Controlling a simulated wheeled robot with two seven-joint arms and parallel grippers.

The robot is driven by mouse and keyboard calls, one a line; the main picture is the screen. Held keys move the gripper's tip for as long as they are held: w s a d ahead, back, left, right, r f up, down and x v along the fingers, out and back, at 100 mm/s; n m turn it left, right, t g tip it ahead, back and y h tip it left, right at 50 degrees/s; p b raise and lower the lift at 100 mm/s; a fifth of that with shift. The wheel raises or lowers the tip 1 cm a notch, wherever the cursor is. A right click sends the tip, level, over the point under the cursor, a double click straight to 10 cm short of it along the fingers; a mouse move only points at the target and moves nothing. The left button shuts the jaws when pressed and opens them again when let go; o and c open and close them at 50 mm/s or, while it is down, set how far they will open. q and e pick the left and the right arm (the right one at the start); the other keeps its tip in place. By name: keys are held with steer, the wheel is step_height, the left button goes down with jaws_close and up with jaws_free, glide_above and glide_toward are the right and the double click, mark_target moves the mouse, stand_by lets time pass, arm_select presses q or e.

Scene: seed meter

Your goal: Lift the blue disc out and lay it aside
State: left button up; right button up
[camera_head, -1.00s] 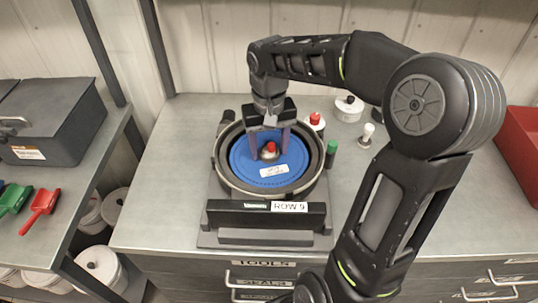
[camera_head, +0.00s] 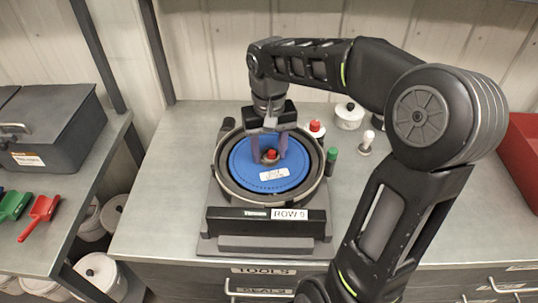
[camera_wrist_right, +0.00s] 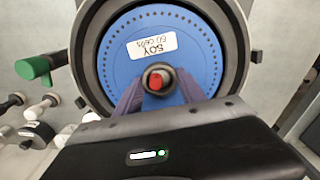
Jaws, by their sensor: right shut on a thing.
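The blue disc (camera_head: 244,174) lies flat inside the dark round housing of the seed meter (camera_head: 226,194). It has a ring of small holes and a white label, which reads SOY in the right wrist view (camera_wrist_right: 205,70). A metal hub with a red top (camera_head: 270,156) stands at its middle. My right gripper (camera_head: 269,153) comes down from above, with its fingers shut on the hub from both sides. The right wrist view also shows the fingers (camera_wrist_right: 157,88) against the hub. I cannot tell any gap under the disc. My left gripper is not in view.
A red bin (camera_head: 522,150) is at the far right. The bench left of the meter (camera_head: 165,190) is clear.

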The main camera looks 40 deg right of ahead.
step_height(320, 180, up, 9)
steer(key=shift+f+p, duration=0.1)
steer(key=shift+p, duration=0.3)
stand_by(0.4)
step_height(320, 180, up, 7)
steer(key=p, duration=0.7)
stand_by(0.4)
steer(key=shift+a+f, duration=0.1)
stand_by(0.3)
